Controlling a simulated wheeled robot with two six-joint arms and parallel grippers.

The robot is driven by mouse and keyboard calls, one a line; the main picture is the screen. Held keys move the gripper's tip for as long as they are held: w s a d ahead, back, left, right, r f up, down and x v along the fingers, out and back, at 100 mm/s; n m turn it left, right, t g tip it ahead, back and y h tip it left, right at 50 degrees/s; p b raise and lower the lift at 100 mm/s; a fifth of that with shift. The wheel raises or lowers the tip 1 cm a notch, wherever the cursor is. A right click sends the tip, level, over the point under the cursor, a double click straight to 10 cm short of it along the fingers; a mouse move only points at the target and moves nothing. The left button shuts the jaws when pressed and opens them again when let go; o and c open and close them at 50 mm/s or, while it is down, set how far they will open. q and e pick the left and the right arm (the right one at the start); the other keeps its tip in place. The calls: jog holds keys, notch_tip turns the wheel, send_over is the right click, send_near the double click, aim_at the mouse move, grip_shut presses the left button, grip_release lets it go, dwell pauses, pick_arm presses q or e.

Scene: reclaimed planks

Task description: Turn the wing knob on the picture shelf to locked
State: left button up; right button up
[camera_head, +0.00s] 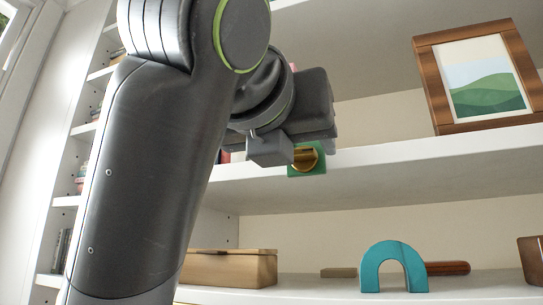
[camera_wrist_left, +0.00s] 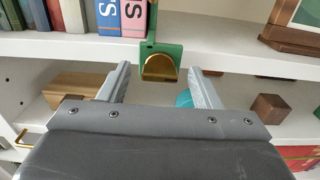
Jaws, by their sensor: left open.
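The wing knob (camera_head: 306,158) is gold and sits on a green plate (camera_head: 320,168) at the front edge of the picture shelf (camera_head: 420,158). In the left wrist view the gold knob (camera_wrist_left: 159,68) shows a rounded top and a straight lower edge, with the green plate (camera_wrist_left: 160,48) around and above it. No lock marking is readable. My left gripper (camera_head: 298,148) is open at the knob in the head view, partly covering it. In the wrist view its two fingers (camera_wrist_left: 160,72) stand left and right of the knob, with gaps on both sides. My right gripper is not in view.
A wood-framed picture (camera_head: 486,78) stands on the shelf to the right, and books (camera_wrist_left: 110,14) stand left of the plate. On the lower shelf are a wooden box (camera_head: 230,268), a teal arch (camera_head: 393,252) and a dark wooden block (camera_wrist_left: 269,108). Space before the knob is clear.

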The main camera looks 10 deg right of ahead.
pick_arm(q)
jog(key=shift+w+d, duration=0.2)
jog(key=shift+w, duration=0.1)
jog(key=c, duration=1)
